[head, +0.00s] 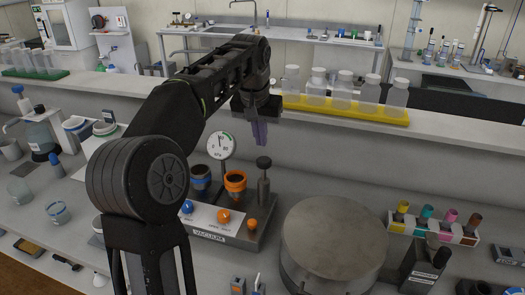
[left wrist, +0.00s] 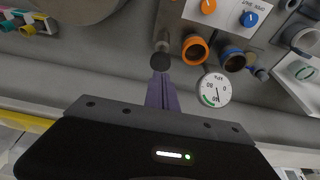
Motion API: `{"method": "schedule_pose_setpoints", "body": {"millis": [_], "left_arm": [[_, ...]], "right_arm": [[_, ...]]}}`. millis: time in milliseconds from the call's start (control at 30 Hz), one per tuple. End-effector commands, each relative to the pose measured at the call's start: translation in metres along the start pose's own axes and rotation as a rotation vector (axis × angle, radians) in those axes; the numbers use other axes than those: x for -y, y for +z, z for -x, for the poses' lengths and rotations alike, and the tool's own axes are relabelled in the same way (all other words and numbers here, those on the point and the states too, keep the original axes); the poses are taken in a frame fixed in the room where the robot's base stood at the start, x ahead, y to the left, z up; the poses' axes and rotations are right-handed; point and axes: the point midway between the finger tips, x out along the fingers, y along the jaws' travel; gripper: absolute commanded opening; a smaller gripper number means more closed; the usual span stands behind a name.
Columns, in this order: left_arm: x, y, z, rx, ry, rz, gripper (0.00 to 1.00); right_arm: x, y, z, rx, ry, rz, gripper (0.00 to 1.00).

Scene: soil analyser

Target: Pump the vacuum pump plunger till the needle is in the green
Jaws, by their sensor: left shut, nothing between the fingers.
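The vacuum pump plunger has a dark round knob (head: 263,162) on a rod above a grey cylinder at the right end of the vacuum unit (head: 208,237). The knob also shows in the left wrist view (left wrist: 160,62). My left gripper (head: 259,134) has purple fingers, shut and empty, pointing down above the knob. In the left wrist view its fingertips (left wrist: 160,78) appear close to the knob; contact cannot be told. The round white gauge (head: 221,145) has a green arc; it shows in the left wrist view (left wrist: 213,90), but the needle's exact reading is too small to tell.
Two cups, one with an orange rim (head: 235,183) and one with a blue rim (head: 201,178), stand beside the plunger. A large grey drum (head: 333,245) is to the right. A yellow rack (head: 345,108) with several bottles sits on the shelf behind my left gripper.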

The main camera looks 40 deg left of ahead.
Motion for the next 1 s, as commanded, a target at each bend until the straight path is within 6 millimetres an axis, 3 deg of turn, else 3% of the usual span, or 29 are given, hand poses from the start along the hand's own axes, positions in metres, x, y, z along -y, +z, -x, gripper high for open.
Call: {"method": "schedule_pose_setpoints", "body": {"millis": [100,300,1000], "left_arm": [[0.000,-0.001,0.021,-0.002,0.000,0.000,0.00],[0.000,-0.001,0.036,-0.001,-0.001,0.000,0.00],[0.000,-0.001,0.036,-0.001,0.000,0.000,0.00]], "right_arm": [[0.001,0.000,0.003,0.000,0.000,0.000,0.36],[0.001,0.001,0.004,0.001,0.001,-0.001,0.36],[0.001,0.001,0.004,0.001,0.001,-0.001,0.36]]}}
